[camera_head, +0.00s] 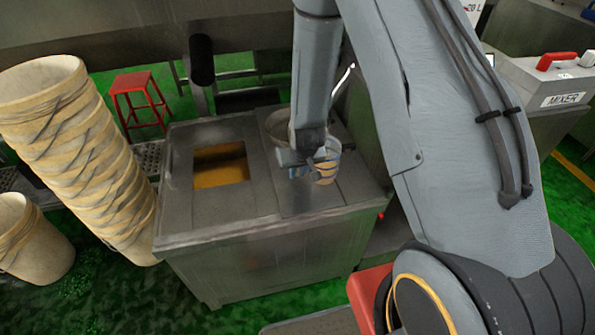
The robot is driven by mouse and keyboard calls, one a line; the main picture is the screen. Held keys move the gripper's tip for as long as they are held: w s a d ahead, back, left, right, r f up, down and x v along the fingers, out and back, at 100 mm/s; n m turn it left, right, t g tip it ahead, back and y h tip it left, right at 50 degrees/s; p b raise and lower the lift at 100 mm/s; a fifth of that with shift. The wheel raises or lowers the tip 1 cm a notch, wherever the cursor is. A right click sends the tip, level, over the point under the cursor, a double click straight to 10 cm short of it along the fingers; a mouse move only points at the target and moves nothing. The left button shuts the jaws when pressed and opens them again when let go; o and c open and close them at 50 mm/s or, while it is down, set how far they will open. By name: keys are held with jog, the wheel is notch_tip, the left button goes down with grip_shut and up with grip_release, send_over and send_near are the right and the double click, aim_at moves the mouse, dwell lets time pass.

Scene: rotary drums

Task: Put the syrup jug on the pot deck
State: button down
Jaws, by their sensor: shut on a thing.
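The syrup jug (327,168) is a small beige vessel with blue and white bands, beside the fingers of my gripper (305,170). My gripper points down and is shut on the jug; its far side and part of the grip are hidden. The jug is over the right part of the steel cabinet top, which seems to be the pot deck (313,198). I cannot tell whether the jug touches the deck. A round metal pot (276,124) is set in the deck just behind my gripper, partly hidden by my arm.
A square opening (220,170) with amber liquid is left of my gripper. A tall stack of beige tubs (80,150) leans at the left. A red stool (138,100) stands behind. A mixer box (550,85) is at the right. The deck's front edge is clear.

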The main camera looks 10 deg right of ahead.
jog(key=shift+f, duration=0.15)
jog(key=c, duration=1.6)
grip_release()
jog(key=shift+c, duration=0.2)
jog(key=s+r+g+b, duration=0.1)
jog(key=s+r, duration=0.4)
jog(key=r, duration=0.3)
jog(key=s+r, duration=0.5)
jog(key=r, duration=0.4)
jog(key=s+d+r+g, duration=0.2)
jog(key=s+r, duration=0.3)
jog(key=s, duration=0.6)
jog(key=shift+d+g, duration=0.4)
jog(key=shift+d, duration=0.2)
jog(key=shift+r, duration=0.1)
